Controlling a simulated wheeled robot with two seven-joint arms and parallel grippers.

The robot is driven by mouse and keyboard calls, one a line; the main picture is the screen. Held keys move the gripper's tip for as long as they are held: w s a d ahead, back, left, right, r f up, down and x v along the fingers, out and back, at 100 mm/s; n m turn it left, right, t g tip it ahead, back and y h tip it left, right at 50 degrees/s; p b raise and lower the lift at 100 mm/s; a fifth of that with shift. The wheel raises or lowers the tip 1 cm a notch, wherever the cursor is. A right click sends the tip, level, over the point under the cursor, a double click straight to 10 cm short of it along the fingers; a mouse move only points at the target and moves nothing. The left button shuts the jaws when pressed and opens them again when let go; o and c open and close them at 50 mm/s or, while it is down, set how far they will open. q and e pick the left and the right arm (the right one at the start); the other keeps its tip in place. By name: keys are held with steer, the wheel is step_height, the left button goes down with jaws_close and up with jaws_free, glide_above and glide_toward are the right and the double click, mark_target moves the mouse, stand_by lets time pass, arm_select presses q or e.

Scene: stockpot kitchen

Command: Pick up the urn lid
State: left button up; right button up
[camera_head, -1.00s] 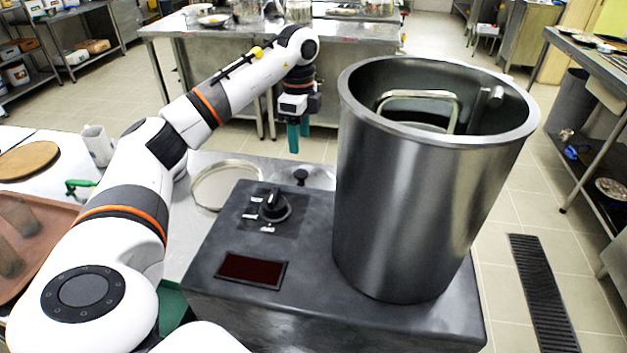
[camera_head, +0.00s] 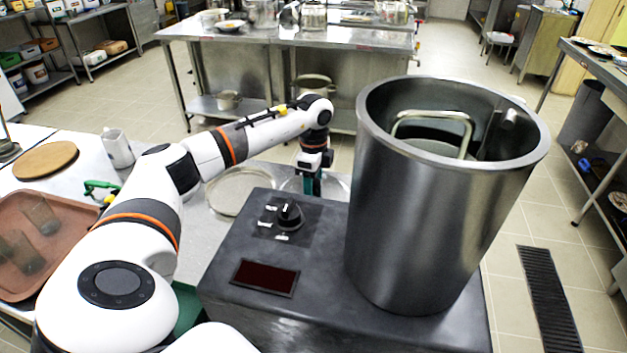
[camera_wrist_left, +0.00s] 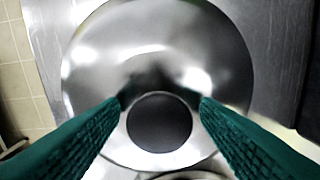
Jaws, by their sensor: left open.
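The urn lid (camera_head: 336,188) is a shiny round metal lid. It lies on the steel counter behind the dark heater box, which hides its near part in the head view. In the left wrist view the lid (camera_wrist_left: 160,50) fills the middle, with its round black knob (camera_wrist_left: 160,122) low in the picture. My left gripper (camera_head: 312,186) points down over the lid and hides the knob in the head view. Its teal fingers (camera_wrist_left: 159,100) are open, one on each side of the knob, with gaps showing. I cannot tell how far down they reach. My right gripper is out of view.
A tall steel pot (camera_head: 430,220) stands on the heater box (camera_head: 225,265), close right of the lid. A round shallow metal pan (camera_head: 238,190) lies left of the lid. A brown tray (camera_head: 62,215) and a white jug (camera_head: 117,148) are further left.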

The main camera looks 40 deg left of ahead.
arm_select(q)
steer(key=c, duration=1.1)
steer(key=shift+r, duration=0.1)
steer(key=shift+c, duration=0.2)
